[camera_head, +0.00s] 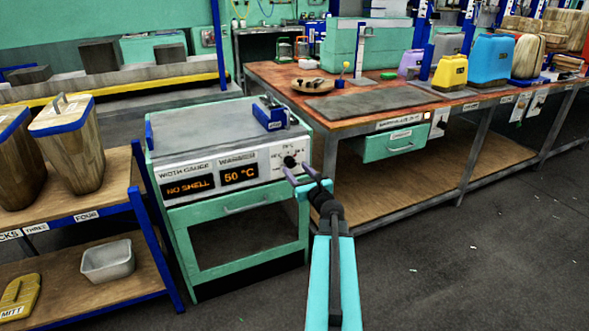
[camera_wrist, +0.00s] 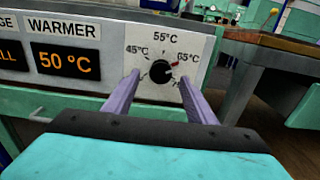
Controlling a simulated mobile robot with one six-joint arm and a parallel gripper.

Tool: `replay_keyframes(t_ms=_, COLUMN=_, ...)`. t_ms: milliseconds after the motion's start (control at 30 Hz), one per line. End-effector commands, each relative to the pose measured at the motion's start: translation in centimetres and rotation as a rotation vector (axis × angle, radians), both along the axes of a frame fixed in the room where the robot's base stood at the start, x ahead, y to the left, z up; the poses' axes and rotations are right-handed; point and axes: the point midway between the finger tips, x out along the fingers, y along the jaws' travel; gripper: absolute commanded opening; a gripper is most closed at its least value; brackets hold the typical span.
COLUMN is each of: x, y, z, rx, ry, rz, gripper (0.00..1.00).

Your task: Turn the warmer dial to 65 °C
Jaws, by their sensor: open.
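The warmer dial (camera_wrist: 162,71) is a round black knob on a white plate marked 45 °C, 55 °C and 65 °C, with another mark at lower right partly hidden by a finger. A small red mark shows beside the knob near 65 °C; where the knob's pointer sits is hard to tell. The warmer display (camera_wrist: 64,62) reads 50 °C. The dial also shows in the head view (camera_head: 290,161) on the green warmer's front (camera_head: 184,219). My gripper (camera_wrist: 159,77) is open, its purple fingers on the left and right of the dial. I cannot tell whether they touch it.
The width gauge display (camera_head: 187,186) reads NO SHELL. A blue device (camera_head: 270,114) sits on the warmer's top. A shelf (camera_head: 118,187) stands close at left, and a long workbench (camera_head: 365,112) at right. The floor in front is clear.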

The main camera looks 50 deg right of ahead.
Motion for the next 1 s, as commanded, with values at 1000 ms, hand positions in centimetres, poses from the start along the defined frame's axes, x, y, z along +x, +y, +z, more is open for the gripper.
replay_keyframes(t_ms=1000, x=-6.2, y=2.6, z=0.3, rx=0.002, ry=0.001, rz=0.003, gripper=0.51)
